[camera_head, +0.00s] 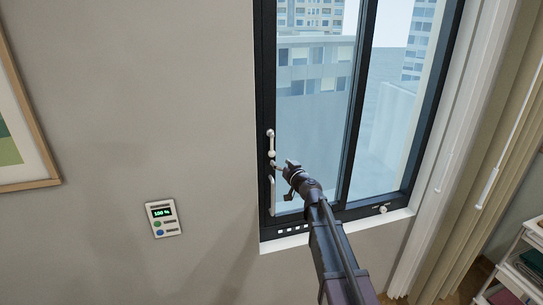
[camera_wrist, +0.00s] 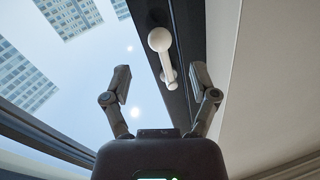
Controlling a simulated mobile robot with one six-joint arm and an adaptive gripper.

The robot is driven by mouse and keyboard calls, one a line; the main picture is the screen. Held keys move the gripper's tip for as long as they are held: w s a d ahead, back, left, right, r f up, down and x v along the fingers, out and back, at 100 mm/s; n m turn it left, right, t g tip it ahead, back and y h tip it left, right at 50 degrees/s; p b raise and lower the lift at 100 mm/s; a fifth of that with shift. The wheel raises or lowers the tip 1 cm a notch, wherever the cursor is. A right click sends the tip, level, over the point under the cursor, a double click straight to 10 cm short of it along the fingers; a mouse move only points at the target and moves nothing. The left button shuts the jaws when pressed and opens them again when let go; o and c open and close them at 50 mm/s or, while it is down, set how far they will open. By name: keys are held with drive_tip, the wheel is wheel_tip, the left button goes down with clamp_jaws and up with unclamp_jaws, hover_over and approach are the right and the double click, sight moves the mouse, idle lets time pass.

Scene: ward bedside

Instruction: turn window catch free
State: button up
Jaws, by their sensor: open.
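The window catch (camera_head: 271,143) is a pale lever with a round knob, mounted on the dark left frame of the window in the head view. In the wrist view the catch (camera_wrist: 159,42) has its knob at the top and its lever running down between my fingers. My gripper (camera_wrist: 161,74) is open, one finger on each side of the lever, with no contact visible. In the head view my gripper (camera_head: 285,168) is just right of and below the catch, partly covering the frame there.
A pale bar handle (camera_head: 272,195) sits on the same frame below the catch. A white control panel (camera_head: 163,219) is on the wall at left, with a picture frame (camera_head: 22,135) farther left. A curtain (camera_head: 480,170) and a shelf cart (camera_head: 515,270) stand at right.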

sight(273, 156)
drive_tip(key=x, duration=0.7)
drive_tip(key=shift+w+a, duration=0.1)
clamp_jaws()
